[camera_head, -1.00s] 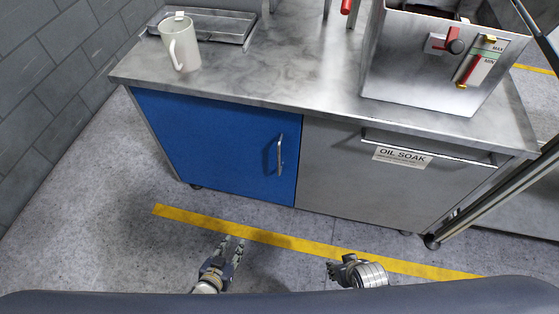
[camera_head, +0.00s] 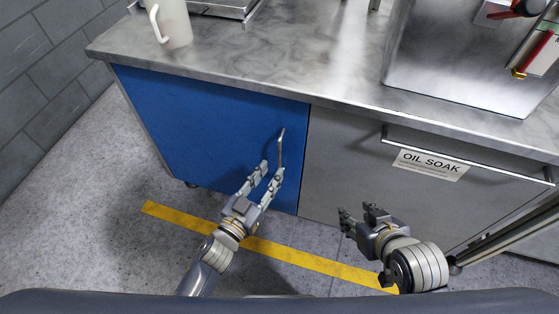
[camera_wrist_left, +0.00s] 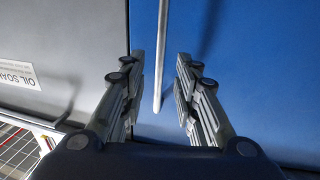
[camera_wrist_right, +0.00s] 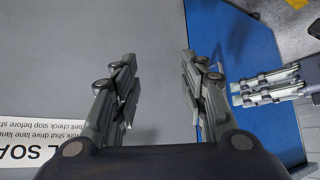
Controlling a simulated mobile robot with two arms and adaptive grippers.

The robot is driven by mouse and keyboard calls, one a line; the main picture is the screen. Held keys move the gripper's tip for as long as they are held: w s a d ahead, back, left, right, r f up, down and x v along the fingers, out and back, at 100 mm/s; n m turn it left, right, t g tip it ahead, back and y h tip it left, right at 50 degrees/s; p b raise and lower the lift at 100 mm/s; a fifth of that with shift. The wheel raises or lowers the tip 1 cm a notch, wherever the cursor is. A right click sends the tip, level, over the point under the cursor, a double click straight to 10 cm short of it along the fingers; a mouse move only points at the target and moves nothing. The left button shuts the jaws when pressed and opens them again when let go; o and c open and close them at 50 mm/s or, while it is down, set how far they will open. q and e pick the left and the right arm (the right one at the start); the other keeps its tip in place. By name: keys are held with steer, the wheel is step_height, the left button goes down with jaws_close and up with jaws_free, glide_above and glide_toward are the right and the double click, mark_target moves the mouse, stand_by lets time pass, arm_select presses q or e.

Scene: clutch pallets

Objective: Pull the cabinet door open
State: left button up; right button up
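The blue cabinet door (camera_head: 200,125) is shut, and its upright metal bar handle (camera_head: 281,150) is near its right edge. My left gripper (camera_head: 268,180) is open in front of the handle's lower part. In the left wrist view the handle (camera_wrist_left: 161,60) stands between the two open fingers (camera_wrist_left: 160,85), with a gap on each side. I see no finger pressed on it. My right gripper (camera_head: 357,212) is open and empty in front of the grey panel. In the right wrist view its fingers (camera_wrist_right: 158,85) are apart, with the blue door (camera_wrist_right: 250,80) to the right.
The grey oil soak front (camera_head: 345,170) with a horizontal bar (camera_head: 460,153) adjoins the door on the right. A white mug (camera_head: 173,22) stands on the steel worktop (camera_head: 270,55). A yellow line (camera_head: 290,254) crosses the open floor before the cabinet.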

mark_target(279, 161)
arm_select(q)
steer(key=shift+b+x, duration=0.45)
steer(key=shift+x, duration=2.55)
arm_select(e)
steer(key=w+a+r+t, duration=0.2)
steer(key=w+r+t, duration=0.1)
steer(key=w+r, duration=0.1)
steer(key=shift+w+r+y, duration=0.15)
steer(key=shift+w+y, duration=0.25)
steer(key=shift+w, duration=0.05)
arm_select(q)
jaws_close()
